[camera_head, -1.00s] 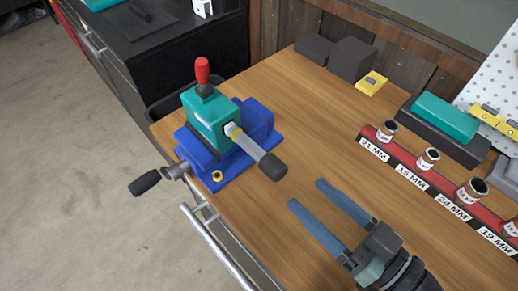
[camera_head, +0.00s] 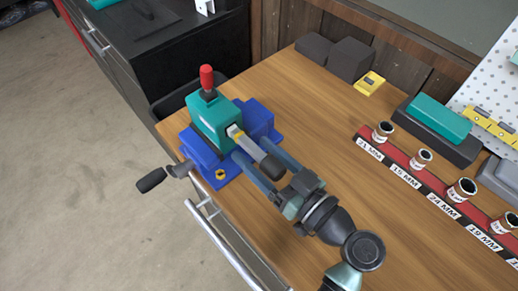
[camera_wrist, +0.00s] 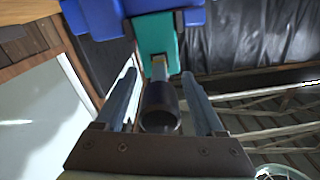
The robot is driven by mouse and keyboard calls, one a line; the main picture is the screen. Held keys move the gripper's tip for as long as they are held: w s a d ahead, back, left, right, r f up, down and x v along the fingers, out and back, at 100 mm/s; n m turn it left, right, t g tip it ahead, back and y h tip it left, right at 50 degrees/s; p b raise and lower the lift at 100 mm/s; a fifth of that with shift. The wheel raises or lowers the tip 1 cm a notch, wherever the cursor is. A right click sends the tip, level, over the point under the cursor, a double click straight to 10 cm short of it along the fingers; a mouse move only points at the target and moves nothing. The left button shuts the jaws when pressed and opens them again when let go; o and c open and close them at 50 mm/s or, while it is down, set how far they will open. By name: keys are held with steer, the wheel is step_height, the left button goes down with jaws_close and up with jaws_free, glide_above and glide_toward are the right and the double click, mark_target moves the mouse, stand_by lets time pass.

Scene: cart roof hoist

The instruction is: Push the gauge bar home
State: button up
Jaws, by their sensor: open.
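The gauge bar (camera_head: 245,143) is a pale bar with a yellow band and a dark grip, sticking out of the teal block (camera_head: 208,122) on the blue vise (camera_head: 258,118). My gripper (camera_head: 252,149) is open, its two blue-grey fingers lying on either side of the bar's dark grip (camera_head: 271,167). In the wrist view the dark grip (camera_wrist: 160,105) stands between the spread fingers, with a gap on each side. The bar's far end is hidden inside the block.
A red-knobbed lever (camera_head: 207,78) rises from the block, and a black-ended handle (camera_head: 152,180) juts out left. A red rack (camera_head: 400,168) with labelled sockets is at right. Dark blocks (camera_head: 350,59) stand at the back.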

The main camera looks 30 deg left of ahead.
jaws_close()
stand_by(0.3)
stand_by(1.1)
